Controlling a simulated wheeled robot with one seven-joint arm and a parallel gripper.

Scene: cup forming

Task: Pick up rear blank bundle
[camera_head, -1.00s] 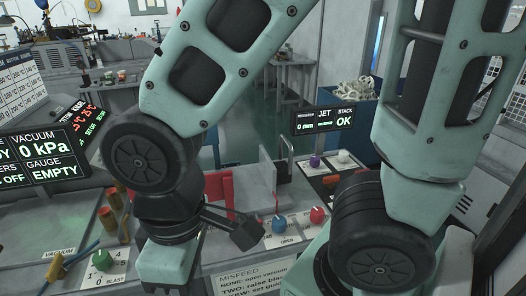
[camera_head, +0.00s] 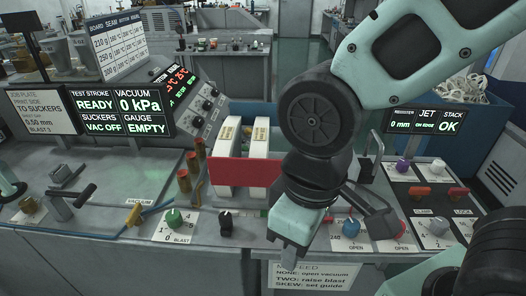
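Two white bundles with small tan labels stand upright side by side behind a red plate (camera_head: 243,173), near the middle of the console. They are a left bundle (camera_head: 224,142) and a right bundle (camera_head: 258,139). My gripper (camera_head: 292,246) hangs pointing down, right of and in front of the bundles in the picture. It appears apart from them. Its fingers are not clear enough to show whether they are open.
A green knob (camera_head: 174,218) and a black knob (camera_head: 226,222) sit in front of the bundles. Brass posts (camera_head: 184,180) stand to their left. Lit displays (camera_head: 129,112) rise at left. A blue knob (camera_head: 351,226) and a black lever (camera_head: 378,215) lie right of my gripper.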

